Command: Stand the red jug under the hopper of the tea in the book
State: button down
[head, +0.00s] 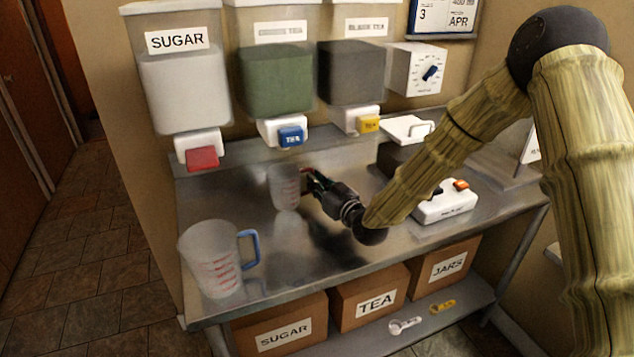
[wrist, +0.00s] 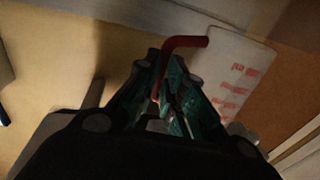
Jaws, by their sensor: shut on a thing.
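The red jug (head: 284,187) is a clear measuring jug with red marks and a red handle. It is upright over the steel counter, below and in front of the green tea hopper (head: 276,80); I cannot tell whether its base touches. My gripper (head: 309,179) is shut on the handle from the right. In the wrist view the red handle (wrist: 184,43) runs between the fingers (wrist: 162,100), and the jug's wall (wrist: 238,75) is at the right. The black tea hopper (head: 351,73) hangs to the right of the green one. No book is clearly visible.
A blue-handled jug (head: 213,262) stands at the counter's front left. The sugar hopper (head: 183,90) hangs at the left. A white switch box (head: 445,203) and a scale-like device (head: 405,130) are to the right. The front middle of the counter (head: 290,255) is clear.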

jog(key=shift+s+f+b, duration=0.3)
jog(key=shift+f+b, duration=0.3)
jog(key=shift+f, duration=0.05)
jog(key=c, duration=1.7)
grip_release()
jog(key=shift+f, duration=0.1)
jog(key=shift+o, duration=0.9)
jog(key=shift+f, duration=0.15)
jog(key=shift+s, duration=0.1)
jog(key=shift+r+p, duration=0.65)
jog(key=shift+p, duration=0.05)
jog(key=v, duration=0.3)
jog(key=b+v, duration=0.1)
jog(key=v, duration=0.3)
jog(key=b+v, duration=0.1)
jog(key=v, duration=0.3)
jog(key=shift+s+d+r, duration=0.1)
jog(key=shift+d+r, duration=0.1)
jog(key=shift+r, duration=0.15)
